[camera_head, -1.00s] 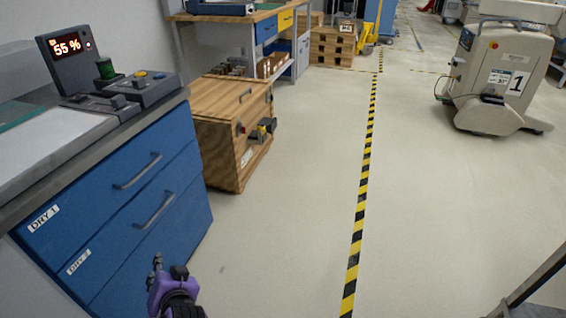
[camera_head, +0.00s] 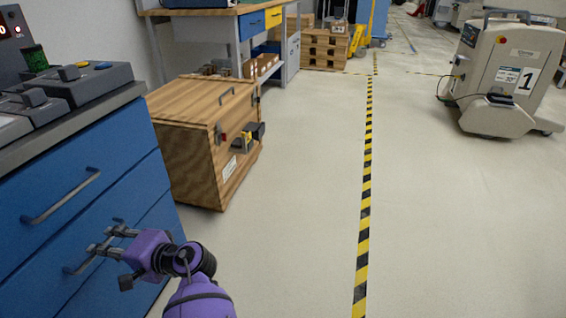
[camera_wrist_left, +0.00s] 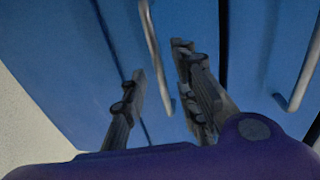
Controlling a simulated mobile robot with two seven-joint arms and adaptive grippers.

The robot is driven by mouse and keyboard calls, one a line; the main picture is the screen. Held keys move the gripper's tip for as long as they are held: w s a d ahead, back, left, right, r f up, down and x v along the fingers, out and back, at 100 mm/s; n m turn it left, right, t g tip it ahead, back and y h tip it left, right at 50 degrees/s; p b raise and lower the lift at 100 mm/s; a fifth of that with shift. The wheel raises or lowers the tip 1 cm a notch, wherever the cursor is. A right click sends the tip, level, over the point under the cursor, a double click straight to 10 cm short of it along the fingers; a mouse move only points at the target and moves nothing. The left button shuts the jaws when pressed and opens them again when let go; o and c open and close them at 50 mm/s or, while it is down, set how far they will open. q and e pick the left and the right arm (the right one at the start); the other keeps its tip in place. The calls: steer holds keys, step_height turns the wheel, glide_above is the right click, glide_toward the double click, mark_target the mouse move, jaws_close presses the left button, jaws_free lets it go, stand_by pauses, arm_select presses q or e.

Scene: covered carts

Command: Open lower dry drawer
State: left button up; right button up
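The blue cabinet's lower drawer (camera_head: 118,258) is at the left in the head view. It looks shut, and its metal handle (camera_head: 72,270) is partly hidden by my left gripper. The upper drawer handle (camera_head: 60,196) is above it. My left gripper (camera_head: 103,240), purple with dark fingers, is at the lower handle. In the left wrist view my left gripper (camera_wrist_left: 165,95) has its fingers apart. A handle (camera_wrist_left: 154,50) lies between the fingers in that view, without a clear grip on it. Another handle (camera_wrist_left: 302,75) shows at the right. My right gripper is not in view.
A wooden crate (camera_head: 185,160) stands just beyond the cabinet. A control box (camera_head: 75,82) sits on the cabinet top. Open floor with a yellow-black stripe (camera_head: 365,190) lies to the right. A beige machine (camera_head: 500,80) is at the far right.

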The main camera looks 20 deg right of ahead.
mark_target(102, 244)
arm_select(q)
steer(key=x, duration=0.3)
steer(key=shift+w+a+f+b, duration=0.15)
steer(key=shift+w+b, duration=0.1)
steer(key=shift+b, duration=0.15)
steer(key=shift+c, duration=1.4)
jaws_close()
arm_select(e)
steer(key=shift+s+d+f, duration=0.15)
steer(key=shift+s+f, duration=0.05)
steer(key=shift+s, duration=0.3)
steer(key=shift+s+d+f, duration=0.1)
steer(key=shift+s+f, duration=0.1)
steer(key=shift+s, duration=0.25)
